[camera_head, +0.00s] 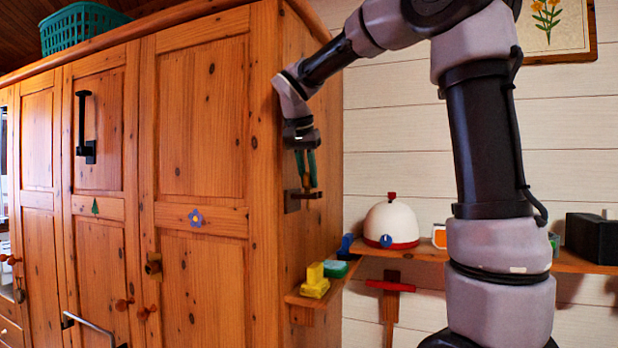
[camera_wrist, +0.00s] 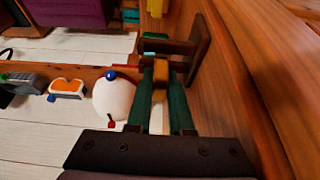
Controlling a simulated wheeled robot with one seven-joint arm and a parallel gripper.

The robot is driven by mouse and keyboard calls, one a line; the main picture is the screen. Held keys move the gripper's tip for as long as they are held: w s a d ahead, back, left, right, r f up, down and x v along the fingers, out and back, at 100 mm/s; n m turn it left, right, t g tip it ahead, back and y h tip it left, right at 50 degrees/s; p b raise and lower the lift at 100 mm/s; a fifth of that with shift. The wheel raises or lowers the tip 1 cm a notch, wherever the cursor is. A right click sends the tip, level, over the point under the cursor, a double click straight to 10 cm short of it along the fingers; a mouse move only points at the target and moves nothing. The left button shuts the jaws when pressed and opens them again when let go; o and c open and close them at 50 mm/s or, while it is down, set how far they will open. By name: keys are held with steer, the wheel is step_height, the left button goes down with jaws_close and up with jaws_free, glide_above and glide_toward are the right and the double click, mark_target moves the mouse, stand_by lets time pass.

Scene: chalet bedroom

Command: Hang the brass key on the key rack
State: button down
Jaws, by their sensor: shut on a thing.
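My gripper (camera_head: 306,184) points down beside the wardrobe's right side panel, with its two green fingers close together. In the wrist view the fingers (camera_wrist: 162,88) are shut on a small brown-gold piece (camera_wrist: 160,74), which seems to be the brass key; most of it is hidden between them. A dark bracket (camera_head: 292,202), seemingly the key rack, is fixed to the side panel right at the fingertips. In the wrist view its plate (camera_wrist: 201,46) is on the wood and a bar sticks out just beyond the key. I cannot tell whether key and bar touch.
The pine wardrobe (camera_head: 205,130) is close on the left. Below, a corner shelf (camera_head: 402,252) bears a yellow block (camera_head: 315,282), a green-topped sponge (camera_head: 335,268) and a white dome (camera_head: 391,224) with a red rim. A red-handled tool (camera_head: 391,287) hangs under the shelf.

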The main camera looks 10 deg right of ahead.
steer(key=c, duration=0.7)
jaws_free()
steer(key=shift+c, duration=0.2)
steer(key=shift+r, duration=0.1)
steer(key=v, duration=1.1)
steer(key=s+d+f+n+t+y, duration=0.1)
steer(key=s+d+f, duration=0.3)
steer(key=s+f, duration=0.5)
steer(key=s+d+f+n+t+y, duration=0.2)
steer(key=s+d+f+y, duration=0.1)
steer(key=s+f, duration=0.6)
steer(key=shift+s+d+y, duration=0.35)
steer(key=shift+d+y, duration=0.05)
steer(key=shift+d, duration=0.35)
